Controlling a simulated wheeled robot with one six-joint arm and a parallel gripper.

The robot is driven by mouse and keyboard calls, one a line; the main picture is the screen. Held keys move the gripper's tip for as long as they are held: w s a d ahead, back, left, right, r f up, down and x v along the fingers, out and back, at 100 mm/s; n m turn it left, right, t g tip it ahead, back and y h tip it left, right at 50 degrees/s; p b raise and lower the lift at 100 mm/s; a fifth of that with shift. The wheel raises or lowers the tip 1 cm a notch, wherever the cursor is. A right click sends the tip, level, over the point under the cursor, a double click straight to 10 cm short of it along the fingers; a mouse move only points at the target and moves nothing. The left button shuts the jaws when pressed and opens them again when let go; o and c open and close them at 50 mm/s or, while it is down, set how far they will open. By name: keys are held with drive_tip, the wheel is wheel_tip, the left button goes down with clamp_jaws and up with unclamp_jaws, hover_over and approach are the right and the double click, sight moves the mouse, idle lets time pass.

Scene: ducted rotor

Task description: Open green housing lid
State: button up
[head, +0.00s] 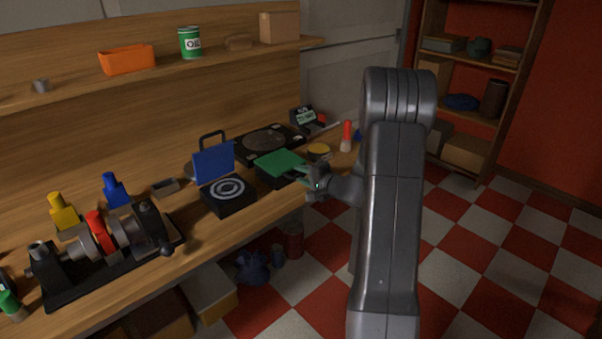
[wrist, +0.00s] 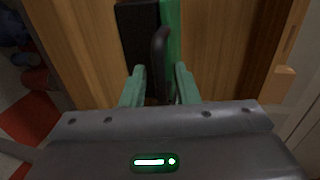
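The green housing lid (head: 281,162) lies about flat on top of its black housing (head: 267,178) on the workbench, so it looks shut. In the wrist view, the green lid (wrist: 171,32) shows as a narrow strip beside the black housing side (wrist: 137,35). A dark curved handle (wrist: 160,48) stands out from it toward my gripper. My gripper (head: 308,178) is at the right front side of the green housing. In the wrist view, my gripper's two pale green fingers (wrist: 160,80) are apart, with the handle's near end between or just ahead of them; contact cannot be told.
Left of it stands a black housing (head: 229,197) with its blue lid (head: 214,162) raised. A turntable-like black unit (head: 266,141) lies behind. A shaft assembly (head: 105,245) fills the bench's left.

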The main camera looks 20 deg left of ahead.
drive_tip(key=shift+w+a+f, duration=0.15)
drive_tip(key=shift+a, duration=0.3)
drive_tip(key=shift+c, duration=0.2)
clamp_jaws()
